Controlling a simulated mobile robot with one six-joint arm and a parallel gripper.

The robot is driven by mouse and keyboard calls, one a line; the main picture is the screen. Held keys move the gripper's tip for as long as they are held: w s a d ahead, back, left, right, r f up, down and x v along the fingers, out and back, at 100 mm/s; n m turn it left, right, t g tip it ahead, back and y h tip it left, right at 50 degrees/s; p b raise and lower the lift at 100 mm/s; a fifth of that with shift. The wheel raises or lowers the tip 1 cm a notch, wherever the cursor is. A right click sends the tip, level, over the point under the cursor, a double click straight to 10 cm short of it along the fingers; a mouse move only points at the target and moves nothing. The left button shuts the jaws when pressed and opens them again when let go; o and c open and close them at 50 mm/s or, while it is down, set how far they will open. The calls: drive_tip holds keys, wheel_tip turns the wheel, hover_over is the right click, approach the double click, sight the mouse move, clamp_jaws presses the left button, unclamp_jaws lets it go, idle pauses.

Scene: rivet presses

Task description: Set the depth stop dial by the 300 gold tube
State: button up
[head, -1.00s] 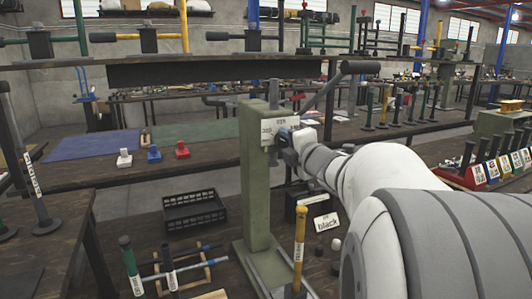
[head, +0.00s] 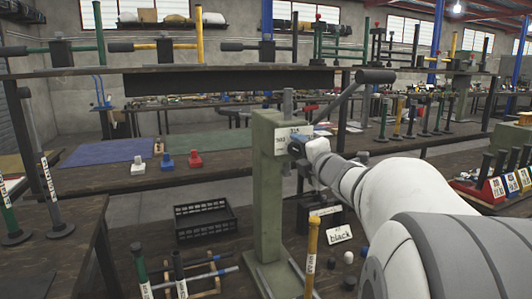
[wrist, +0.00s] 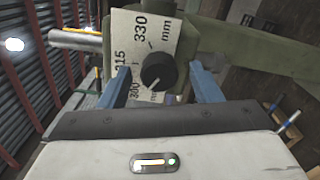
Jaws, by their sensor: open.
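The depth stop dial is a black round knob (wrist: 157,71) on a white scale plate (wrist: 128,48) marked 300, 315 and 330 mm in the wrist view. A pale mark on the knob seems to face the lower left, towards 300. My gripper (wrist: 160,82) is open, with one blue finger on each side of the knob and visible gaps. In the head view my gripper (head: 297,149) is at the head of the green press (head: 265,200) and hides the knob. A gold tube (head: 311,255) with a white label stands upright at the press's foot; its label is unreadable.
The press lever (head: 345,88) slants up right above my gripper. A black crate (head: 206,218) is left of the press, and a "black" card (head: 339,234) is right of it. Labelled tubes (head: 178,275) are at the lower left.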

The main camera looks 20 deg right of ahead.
drive_tip(key=s+p, duration=0.1)
drive_tip(key=s, duration=0.6)
drive_tip(key=shift+s+d+p, duration=0.15)
drive_tip(key=shift+s+p, duration=0.15)
drive_tip(key=shift+s, duration=0.1)
drive_tip(key=shift+r, duration=0.1)
drive_tip(key=s+a+r+m+g+p, duration=0.1)
drive_tip(key=s+a+m+g+p, duration=1.4)
drive_tip(key=m+p, duration=0.6)
drive_tip(key=s+a+p, duration=0.2)
drive_tip(key=s+p, duration=0.1)
drive_tip(key=p, duration=0.1)
drive_tip(key=shift+r+h+p, duration=0.15)
drive_tip(key=shift+h+p, duration=0.15)
drive_tip(key=shift+p, duration=0.1)
